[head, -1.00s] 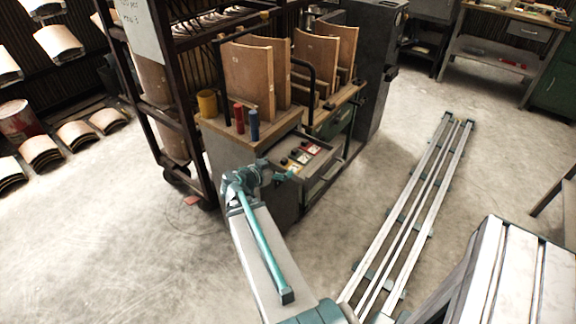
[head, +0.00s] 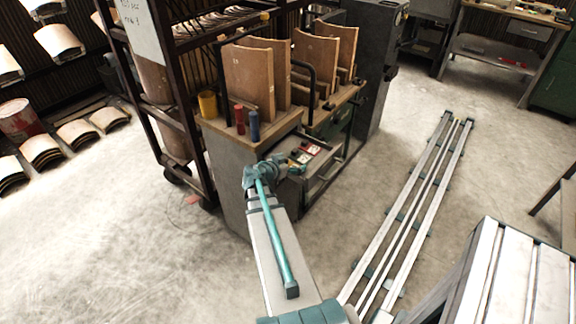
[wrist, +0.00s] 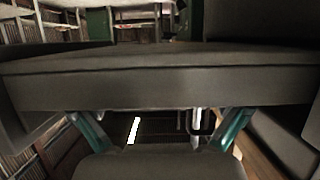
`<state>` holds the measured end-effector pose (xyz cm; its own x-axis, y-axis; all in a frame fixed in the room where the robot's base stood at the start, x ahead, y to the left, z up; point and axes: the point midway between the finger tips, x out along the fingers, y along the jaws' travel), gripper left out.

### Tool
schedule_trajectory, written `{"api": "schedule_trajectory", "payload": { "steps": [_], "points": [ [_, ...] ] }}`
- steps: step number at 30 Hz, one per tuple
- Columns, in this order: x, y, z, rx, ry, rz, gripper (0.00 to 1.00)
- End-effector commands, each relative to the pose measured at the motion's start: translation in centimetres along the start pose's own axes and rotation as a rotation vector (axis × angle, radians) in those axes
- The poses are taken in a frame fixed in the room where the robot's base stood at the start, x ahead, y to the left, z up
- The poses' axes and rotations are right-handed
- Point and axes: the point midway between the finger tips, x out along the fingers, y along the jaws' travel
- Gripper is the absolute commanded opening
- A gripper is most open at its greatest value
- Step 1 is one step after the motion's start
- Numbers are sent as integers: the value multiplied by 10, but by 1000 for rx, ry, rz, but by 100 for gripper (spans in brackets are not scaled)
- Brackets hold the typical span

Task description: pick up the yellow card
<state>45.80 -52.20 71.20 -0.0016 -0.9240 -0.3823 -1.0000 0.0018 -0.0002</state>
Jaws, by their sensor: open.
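My gripper (head: 268,172) is over the near side of an open drawer in the grey cabinet in the head view. In the wrist view its two teal fingers stand wide apart, and the gripper (wrist: 162,128) is open with nothing held between them. In the head view the drawer (head: 322,168) holds small cards with dark clips. A red and white card (head: 311,149) shows toward its far side, and another card (head: 301,157) is beside it. I cannot make out the yellow card now; my arm covers the near part of the drawer.
On the cabinet top stand a yellow cup (head: 208,104), a red cylinder (head: 239,118), a blue cylinder (head: 254,126) and curved wooden panels (head: 249,78). A dark rack (head: 165,110) is to the left. Floor rails (head: 410,215) run at the right. A wide grey edge (wrist: 160,85) fills the wrist view's middle.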

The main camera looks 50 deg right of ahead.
Motion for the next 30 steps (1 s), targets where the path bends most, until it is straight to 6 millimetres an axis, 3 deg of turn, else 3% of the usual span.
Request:
{"api": "schedule_trajectory", "payload": {
  "steps": [2, 19, 30],
  "points": [
    [0, 0, 0, 0, 0, 0, 97],
    [0, 0, 1, 2, -3, 1, 2],
    [0, 1, 3, 2, -5, 3, 0]
  ]
}}
